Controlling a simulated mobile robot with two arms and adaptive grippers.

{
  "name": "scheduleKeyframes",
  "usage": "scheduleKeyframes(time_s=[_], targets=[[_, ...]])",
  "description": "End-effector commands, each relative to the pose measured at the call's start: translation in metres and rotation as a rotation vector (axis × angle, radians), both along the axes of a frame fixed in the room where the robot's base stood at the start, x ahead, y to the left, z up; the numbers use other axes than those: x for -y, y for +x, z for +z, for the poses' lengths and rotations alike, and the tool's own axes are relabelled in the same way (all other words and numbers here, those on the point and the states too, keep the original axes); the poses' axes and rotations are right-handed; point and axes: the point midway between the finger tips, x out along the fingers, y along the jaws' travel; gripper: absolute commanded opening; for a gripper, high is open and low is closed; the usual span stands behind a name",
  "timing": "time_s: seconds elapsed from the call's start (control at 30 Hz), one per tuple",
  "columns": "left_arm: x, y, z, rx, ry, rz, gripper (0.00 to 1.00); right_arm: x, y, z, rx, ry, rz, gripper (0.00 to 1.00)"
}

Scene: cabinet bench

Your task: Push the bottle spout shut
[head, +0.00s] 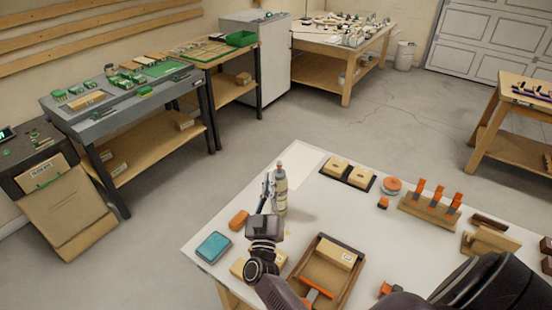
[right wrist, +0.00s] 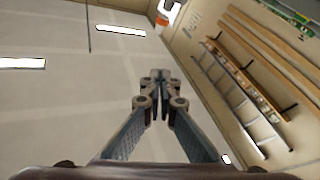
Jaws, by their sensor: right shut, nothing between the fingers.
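In the right wrist view the fingers (right wrist: 159,80) are closed together and empty, aimed at the ceiling. My left gripper is not in view.
An orange block (head: 239,220) and a blue pad (head: 213,246) lie left of my right arm. A wooden tray (head: 312,269) with a block stands to its right. Farther right are a black base with cream blocks (head: 358,176) and a rack of orange clips (head: 428,207).

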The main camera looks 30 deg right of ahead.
Motion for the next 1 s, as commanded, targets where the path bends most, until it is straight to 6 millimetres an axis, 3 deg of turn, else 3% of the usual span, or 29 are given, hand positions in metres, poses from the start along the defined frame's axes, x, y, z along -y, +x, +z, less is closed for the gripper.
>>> scheduleKeyframes(time_s=[0.2, 0.37, 0.83, 0.9, 1.0], targets=[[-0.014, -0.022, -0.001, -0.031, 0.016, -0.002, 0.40, 0.000, 0.000, 0.000, 0.000, 0.001, 0.001, 0.00], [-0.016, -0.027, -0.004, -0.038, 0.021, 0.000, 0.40, 0.005, 0.007, 0.003, 0.003, 0.001, 0.002, 0.00], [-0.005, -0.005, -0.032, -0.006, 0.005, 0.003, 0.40, 0.059, 0.078, 0.030, 0.005, -0.001, 0.002, 0.00], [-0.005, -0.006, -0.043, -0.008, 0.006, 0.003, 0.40, 0.060, 0.074, 0.014, -0.003, 0.000, 0.004, 0.00], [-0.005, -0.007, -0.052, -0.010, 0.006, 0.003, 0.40, 0.062, 0.072, 0.005, -0.001, 0.001, 0.004, 0.00]])
